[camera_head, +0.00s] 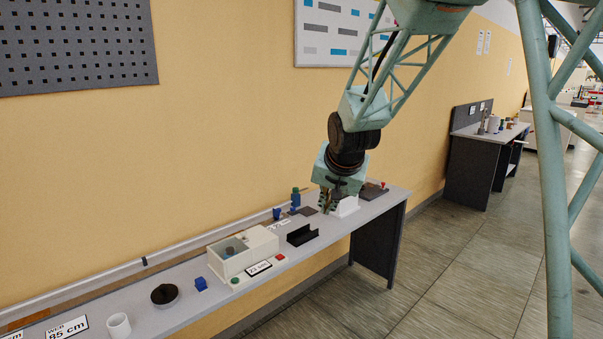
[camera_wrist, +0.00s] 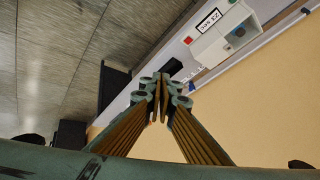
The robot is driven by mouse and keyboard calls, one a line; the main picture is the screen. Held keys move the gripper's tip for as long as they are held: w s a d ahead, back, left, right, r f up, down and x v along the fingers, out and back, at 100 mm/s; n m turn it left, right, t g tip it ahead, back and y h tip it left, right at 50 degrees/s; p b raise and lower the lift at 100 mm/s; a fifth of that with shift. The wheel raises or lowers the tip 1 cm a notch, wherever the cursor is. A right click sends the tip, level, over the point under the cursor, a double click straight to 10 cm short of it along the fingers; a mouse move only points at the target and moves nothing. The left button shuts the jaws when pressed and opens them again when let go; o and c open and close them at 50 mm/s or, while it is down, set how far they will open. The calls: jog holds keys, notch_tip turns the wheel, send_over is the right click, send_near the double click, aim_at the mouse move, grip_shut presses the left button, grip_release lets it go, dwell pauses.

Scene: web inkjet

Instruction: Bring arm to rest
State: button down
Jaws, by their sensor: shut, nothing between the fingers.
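My gripper (camera_head: 329,208) hangs from my green arm above the right part of the long grey workbench (camera_head: 225,301), close to a white block (camera_head: 345,206). I cannot tell from this view how high it is above the bench. In the wrist view my gripper (camera_wrist: 159,112) has its fingertips together with nothing seen between them. The wrist view looks along the bench, with the floor at left and the yellow wall at right.
On the bench stand a white box unit (camera_head: 243,250), a black holder (camera_head: 302,235), a blue block (camera_head: 201,284), a round dark dish (camera_head: 165,295) and a white cup (camera_head: 118,326). The yellow wall runs behind. The floor (camera_head: 440,270) to the right is clear. Another bench (camera_head: 473,165) stands farther back.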

jog(key=s+d+r, duration=0.3)
jog(key=s, duration=0.4)
jog(key=s+d+r, duration=0.3)
jog(key=s+r, duration=0.1)
jog(key=s, duration=0.2)
jog(key=s+d+n+g, duration=0.1)
jog(key=s+d, duration=0.1)
jog(key=s, duration=1.2)
jog(key=s+d+r+n+g, duration=0.1)
jog(key=s+d, duration=0.2)
jog(key=s, duration=1.1)
jog(key=s+d+n+g+h, duration=0.1)
jog(key=s+d, duration=0.1)
jog(key=s, duration=1.3)
jog(key=shift+d+r+n, duration=0.25)
jog(key=shift+r+n, duration=0.05)
jog(key=shift+w, duration=0.1)
